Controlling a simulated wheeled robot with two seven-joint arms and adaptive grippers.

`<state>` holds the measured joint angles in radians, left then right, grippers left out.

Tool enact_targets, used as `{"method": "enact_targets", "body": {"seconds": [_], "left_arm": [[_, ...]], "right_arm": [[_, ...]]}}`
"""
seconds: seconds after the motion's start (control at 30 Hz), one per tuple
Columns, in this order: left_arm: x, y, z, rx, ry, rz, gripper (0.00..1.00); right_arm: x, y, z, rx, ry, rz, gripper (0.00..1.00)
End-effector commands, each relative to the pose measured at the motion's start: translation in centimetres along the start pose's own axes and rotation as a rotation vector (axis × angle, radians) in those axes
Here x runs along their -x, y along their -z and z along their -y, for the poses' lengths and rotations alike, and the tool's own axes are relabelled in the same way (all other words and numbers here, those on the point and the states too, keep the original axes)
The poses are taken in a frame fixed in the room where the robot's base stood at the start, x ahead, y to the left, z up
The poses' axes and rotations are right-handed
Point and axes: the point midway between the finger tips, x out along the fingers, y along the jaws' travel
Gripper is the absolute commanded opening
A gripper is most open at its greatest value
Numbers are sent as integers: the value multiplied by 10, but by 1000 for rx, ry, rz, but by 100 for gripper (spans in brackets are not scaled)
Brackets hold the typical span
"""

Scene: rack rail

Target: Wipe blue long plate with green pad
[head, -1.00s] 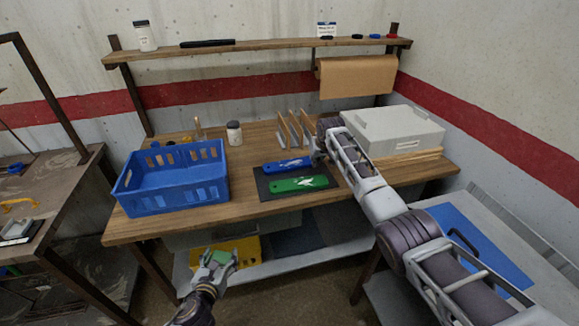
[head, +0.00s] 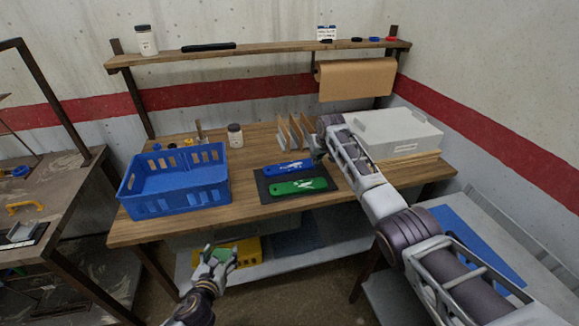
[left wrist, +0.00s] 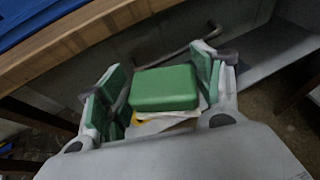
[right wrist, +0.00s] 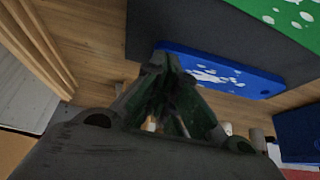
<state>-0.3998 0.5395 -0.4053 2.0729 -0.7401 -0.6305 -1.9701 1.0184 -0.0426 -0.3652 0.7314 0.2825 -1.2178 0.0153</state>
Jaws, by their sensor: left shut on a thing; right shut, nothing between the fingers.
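The blue long plate (head: 288,168) lies on a dark mat (head: 263,189) on the bench, with white marks on its top. It also shows in the right wrist view (right wrist: 228,72). A green long plate (head: 298,186) with white marks lies in front of it. My left gripper (head: 222,257) is in front of the bench, below its top, shut on the green pad (left wrist: 165,88), a block between its fingers in the left wrist view. My right gripper (head: 319,157) is shut and empty by the right end of the blue plate; I cannot tell whether it touches it.
A blue crate (head: 180,199) stands left on the bench, with a jar (head: 235,135) behind it. Upright dividers (head: 295,131) and a grey case (head: 400,133) stand at the back. A yellow bin (head: 246,250) sits on the lower shelf.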

Motion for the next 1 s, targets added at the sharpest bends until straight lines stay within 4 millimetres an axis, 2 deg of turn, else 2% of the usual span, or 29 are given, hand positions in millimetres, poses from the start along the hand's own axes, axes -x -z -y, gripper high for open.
{"method": "enact_targets", "body": {"seconds": [0.53, 1.0], "left_arm": [[10, -25, 0, 0, 0, 0, 42], [11, -26, 0, 0, 0, 0, 42]], "right_arm": [[25, 14, 0, 0, 0, 0, 0], [26, 14, 0, 0, 0, 0, 0]]}}
